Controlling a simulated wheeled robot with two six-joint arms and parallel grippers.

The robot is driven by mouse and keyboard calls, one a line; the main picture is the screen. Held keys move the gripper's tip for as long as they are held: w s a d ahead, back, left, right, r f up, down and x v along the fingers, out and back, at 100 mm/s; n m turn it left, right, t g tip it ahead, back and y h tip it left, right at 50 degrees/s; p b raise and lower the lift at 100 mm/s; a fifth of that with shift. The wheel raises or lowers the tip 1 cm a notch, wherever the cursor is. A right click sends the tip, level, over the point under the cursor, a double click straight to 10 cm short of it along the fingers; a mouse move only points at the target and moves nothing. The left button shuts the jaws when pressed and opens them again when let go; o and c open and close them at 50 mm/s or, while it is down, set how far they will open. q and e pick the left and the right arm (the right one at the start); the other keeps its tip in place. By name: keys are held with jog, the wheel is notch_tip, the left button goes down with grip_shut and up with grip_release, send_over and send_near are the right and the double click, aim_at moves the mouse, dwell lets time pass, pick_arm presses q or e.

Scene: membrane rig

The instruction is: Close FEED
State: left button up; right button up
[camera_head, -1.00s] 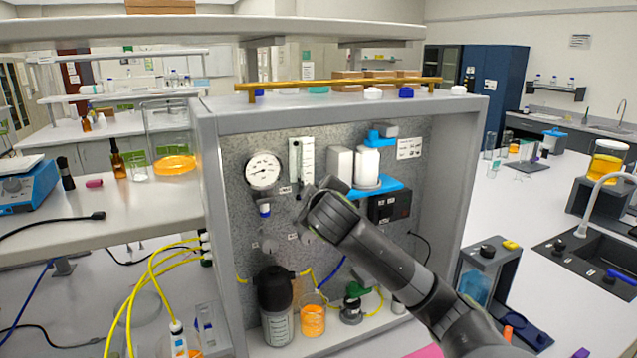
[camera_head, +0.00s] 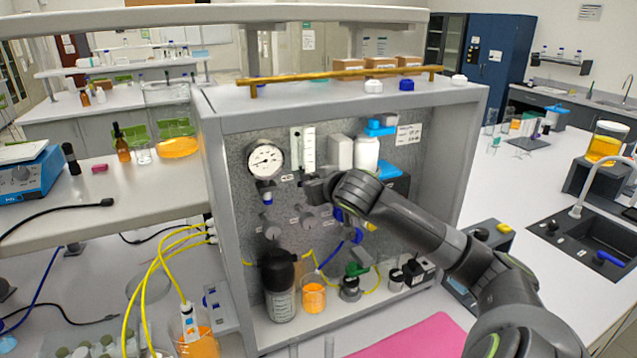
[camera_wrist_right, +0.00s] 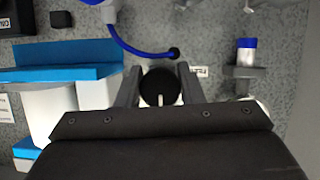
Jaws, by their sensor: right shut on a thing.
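In the right wrist view a round black knob (camera_wrist_right: 158,87) with a white pointer line sits on the speckled grey panel (camera_head: 238,200). My right gripper (camera_wrist_right: 158,84) has one finger on each side of the knob and is shut on it. The pointer line runs up and down in that view. A small white label (camera_wrist_right: 200,71) is beside the knob, too small to read surely. In the head view my right gripper (camera_head: 308,188) reaches the panel below the gauge (camera_head: 266,160) and flow tube (camera_head: 308,148), hiding the knob. My left gripper is out of view.
Grey knobs (camera_head: 309,219) sit just below my right gripper. A dark bottle (camera_head: 280,285) and an orange beaker (camera_head: 314,295) stand on the rig floor. Yellow tubes (camera_head: 160,265) hang at the left. A pink mat (camera_head: 410,338) lies in front.

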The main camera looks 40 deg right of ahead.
jog(key=shift+f+m, duration=0.1)
jog(key=shift+m, duration=0.2)
dwell(0.4)
jog(key=o, duration=1)
